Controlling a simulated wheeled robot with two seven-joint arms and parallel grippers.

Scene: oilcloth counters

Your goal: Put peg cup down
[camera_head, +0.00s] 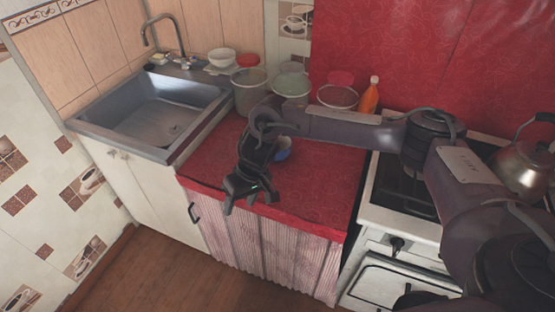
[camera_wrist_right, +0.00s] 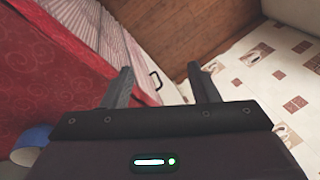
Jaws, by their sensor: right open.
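A blue cup (camera_head: 283,154), which I take to be the peg cup, stands on the red oilcloth counter (camera_head: 320,185), partly hidden behind my right wrist. Its blue rim also shows at the lower left of the right wrist view (camera_wrist_right: 34,134), outside the jaws. My right gripper (camera_head: 250,195) is open and empty, near the counter's front edge. In the right wrist view its two fingers (camera_wrist_right: 159,75) are apart, with the curtain front and floor beyond them. Any pegs in the cup cannot be made out. My left gripper is not in view.
A metal sink (camera_head: 150,112) is at the left. Jars (camera_head: 248,92), a white bowl (camera_head: 222,57) and an orange bottle (camera_head: 370,97) stand along the back. A stove with a kettle (camera_head: 520,165) is at the right. The counter's front right is clear.

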